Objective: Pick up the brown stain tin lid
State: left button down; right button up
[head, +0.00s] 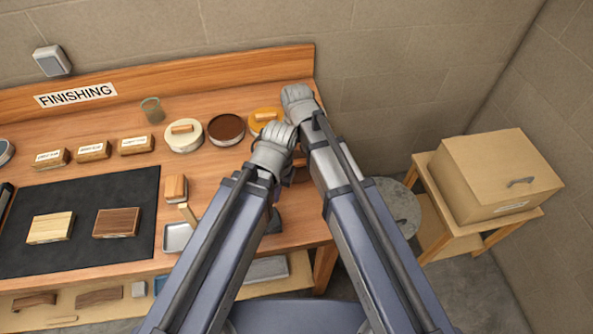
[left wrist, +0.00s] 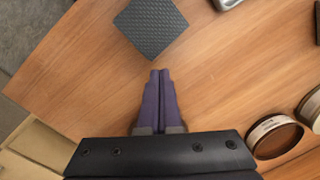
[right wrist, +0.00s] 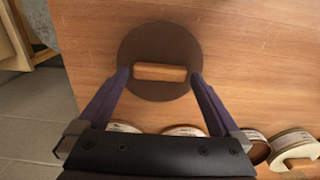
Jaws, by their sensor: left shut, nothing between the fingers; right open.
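The brown stain tin lid (right wrist: 160,90), a dark brown disc with a pale wooden bar handle (right wrist: 160,72), lies flat on the bench in the right wrist view. My right gripper (right wrist: 160,76) is open, its fingertips at either side of the handle with a gap at each end. In the head view my arms hide most of that spot. My left gripper (left wrist: 160,73) is shut and empty over bare bench, near a dark textured pad (left wrist: 150,28). An open tin of dark brown stain (head: 226,128) stands at the back of the bench.
A tin with a cream lid (head: 184,148) and an amber tin (head: 258,116) flank the brown tin. A glass (head: 153,110) stands behind. A black mat (head: 75,195) with wood blocks lies at left. A box (head: 500,175) sits on a stand at right.

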pick_arm(q)
jog(key=shift+f, duration=0.65)
pick_arm(e)
jog(key=shift+f, duration=0.6)
pick_arm(q)
jog(key=shift+r, duration=0.1)
pick_arm(e)
jog(key=shift+r, duration=0.1)
jog(key=c, duration=1.1)
pick_arm(q)
jog(key=shift+r, duration=0.1)
pick_arm(e)
jog(key=shift+r, duration=0.1)
